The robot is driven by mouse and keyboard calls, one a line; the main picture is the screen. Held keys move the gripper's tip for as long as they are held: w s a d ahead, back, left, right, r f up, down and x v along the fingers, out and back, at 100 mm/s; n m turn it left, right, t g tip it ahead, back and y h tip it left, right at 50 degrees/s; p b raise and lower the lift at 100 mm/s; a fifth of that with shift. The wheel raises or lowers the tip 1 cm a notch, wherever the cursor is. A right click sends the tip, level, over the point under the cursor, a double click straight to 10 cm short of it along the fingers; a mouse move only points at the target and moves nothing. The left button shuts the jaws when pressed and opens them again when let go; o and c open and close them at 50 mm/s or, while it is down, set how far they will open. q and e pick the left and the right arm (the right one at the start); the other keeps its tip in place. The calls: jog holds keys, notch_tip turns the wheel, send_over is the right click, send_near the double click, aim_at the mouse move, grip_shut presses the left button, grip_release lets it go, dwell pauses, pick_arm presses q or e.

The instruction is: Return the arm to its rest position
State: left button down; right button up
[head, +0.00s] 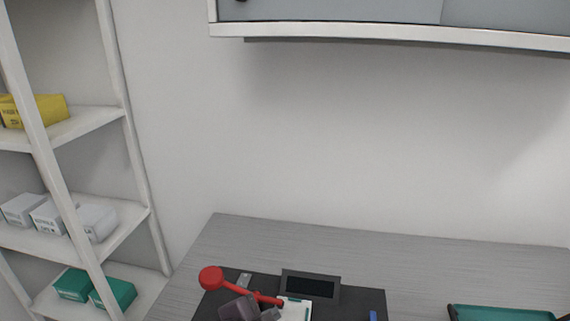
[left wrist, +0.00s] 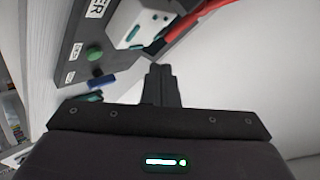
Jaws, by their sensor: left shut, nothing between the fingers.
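My left gripper (head: 271,314) is at the bottom of the head view, in front of the dark interferometer. In the left wrist view its two fingers (left wrist: 161,82) are together, with nothing between them. The interferometer (head: 375,301) has a small dark screen and a white panel, and a red lever (head: 211,278) with a round knob reaches across its left side. In the left wrist view the red lever (left wrist: 205,14) lies beyond the fingertips, apparently apart from them. A green button (left wrist: 94,53) shows on the device's dark body. My right gripper is not in view.
The grey bench top (head: 410,262) is clear right of the device, up to a dark green tray (head: 500,312). A wall cabinet (head: 400,33) hangs above. A shelf rack (head: 60,195) with yellow, white and green boxes stands at left.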

pick_arm(q)
jog(key=s+a+f+n+g+y, duration=0.3)
jog(key=s+a+f+n, duration=0.25)
jog(key=s+a, duration=0.2)
jog(key=s+a+f+n+g+y, duration=0.25)
jog(key=s+a+f+n, duration=0.25)
jog(key=s+a+n, duration=0.3)
notch_tip(320, 180, down, 31)
jog(key=s+a+m+g, duration=0.1)
jog(key=g, duration=0.1)
jog(key=s+a+f, duration=0.1)
jog(key=s+f, duration=0.7)
jog(key=s, duration=0.1)
jog(key=s+a+f+g, duration=0.1)
jog(key=s+a+f, duration=0.1)
jog(key=s+f, duration=0.6)
jog(key=shift+s+a+f, duration=0.3)
jog(key=shift+s+f, duration=0.1)
jog(key=shift+s, duration=0.55)
